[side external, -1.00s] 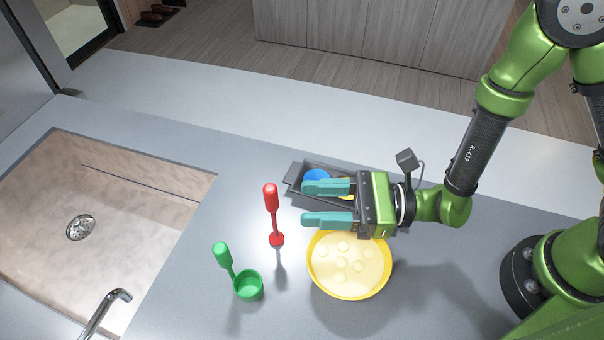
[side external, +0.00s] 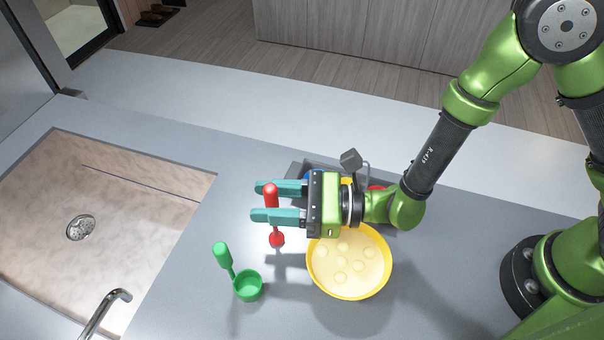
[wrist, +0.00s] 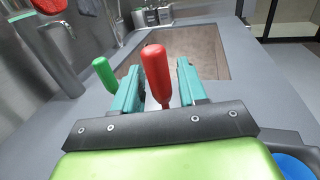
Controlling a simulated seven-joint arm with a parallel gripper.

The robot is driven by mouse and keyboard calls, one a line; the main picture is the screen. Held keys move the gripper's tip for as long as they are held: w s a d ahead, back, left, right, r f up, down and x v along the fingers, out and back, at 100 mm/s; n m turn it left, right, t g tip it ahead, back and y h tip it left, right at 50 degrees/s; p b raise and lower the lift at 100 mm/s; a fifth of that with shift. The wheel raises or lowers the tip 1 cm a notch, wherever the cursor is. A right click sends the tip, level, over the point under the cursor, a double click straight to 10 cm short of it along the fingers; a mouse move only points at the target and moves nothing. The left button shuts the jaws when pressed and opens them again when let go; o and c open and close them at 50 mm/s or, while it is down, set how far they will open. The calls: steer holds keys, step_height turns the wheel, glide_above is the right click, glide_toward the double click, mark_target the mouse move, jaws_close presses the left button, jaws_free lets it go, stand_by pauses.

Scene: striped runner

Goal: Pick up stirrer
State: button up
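The red upright tool, which looks like the stirrer (side external: 272,197), stands on the counter with a thick handle at the top and a small round foot. It also shows in the wrist view (wrist: 156,70), between the two teal fingers. My gripper (side external: 265,202) is level and open, with one finger on each side of the red handle. In the wrist view a gap shows between the handle and the right finger; whether the left finger touches it I cannot tell. The open gripper also shows in the wrist view (wrist: 158,85).
A green ladle-like cup with a handle (side external: 248,285) stands to the left front. A yellow bowl with pale round pieces (side external: 318,284) sits below my wrist. A dark tray (side external: 296,167) is partly hidden behind my gripper. The sink (side external: 120,215) and faucet (side external: 104,310) are at left.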

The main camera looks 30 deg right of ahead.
jaws_close()
steer(key=shift+r, duration=0.15)
